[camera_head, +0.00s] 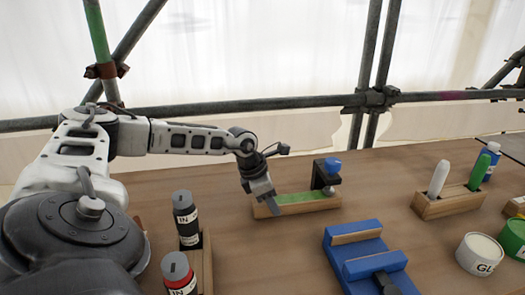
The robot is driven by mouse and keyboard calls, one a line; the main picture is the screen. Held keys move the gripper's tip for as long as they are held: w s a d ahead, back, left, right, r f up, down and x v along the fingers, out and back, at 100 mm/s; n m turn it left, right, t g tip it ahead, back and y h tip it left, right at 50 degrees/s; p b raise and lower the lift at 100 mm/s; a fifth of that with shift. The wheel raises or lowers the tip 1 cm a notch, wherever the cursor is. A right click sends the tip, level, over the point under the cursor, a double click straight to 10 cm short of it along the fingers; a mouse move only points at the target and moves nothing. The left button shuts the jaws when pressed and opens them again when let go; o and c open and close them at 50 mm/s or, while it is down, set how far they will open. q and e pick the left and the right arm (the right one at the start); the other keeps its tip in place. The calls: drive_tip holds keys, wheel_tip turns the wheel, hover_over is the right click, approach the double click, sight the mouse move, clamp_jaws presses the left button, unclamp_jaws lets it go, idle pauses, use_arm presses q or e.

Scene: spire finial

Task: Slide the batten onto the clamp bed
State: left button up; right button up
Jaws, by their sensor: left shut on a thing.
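The clamp bed (322,206) is a low wooden block near the back middle of the table. A black clamp with a blue knob (332,166) stands at its right end. A flat green strip, which looks like the batten (300,197), lies along the top of the bed and reaches towards the clamp. My left gripper (264,200) comes down at the left end of the bed and is shut at the strip's left end. Its fingers hide that end and the exact grip. My right gripper is not in view.
Dark bottles (185,215) stand in a wooden holder at front left. A wooden rack (449,204) with white and green upright pieces and round tubs (479,254) are at right. Scaffold poles run behind the table.

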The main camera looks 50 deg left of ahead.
sight(304, 197)
use_arm(q)
drive_tip(key=shift+w+d+f+b, duration=0.1)
drive_tip(key=shift+w+d, duration=0.4)
drive_tip(key=shift+w, duration=0.5)
drive_tip(key=shift+w+d+r+b, duration=0.1)
drive_tip(key=shift+w+d, duration=0.45)
drive_tip(key=shift+w, duration=0.5)
drive_tip(key=shift+w+d+f+b, duration=0.1)
drive_tip(key=shift+w+d, duration=0.4)
drive_tip(key=shift+w, duration=0.5)
drive_tip(key=shift+w+d, duration=0.45)
drive_tip(key=shift+w, duration=0.35)
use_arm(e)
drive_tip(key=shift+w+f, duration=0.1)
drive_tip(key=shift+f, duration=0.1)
use_arm(q)
drive_tip(key=o, duration=1.3)
drive_tip(key=shift+c, duration=0.2)
drive_tip(key=v, duration=1.6)
drive_tip(key=shift+b, duration=0.35)
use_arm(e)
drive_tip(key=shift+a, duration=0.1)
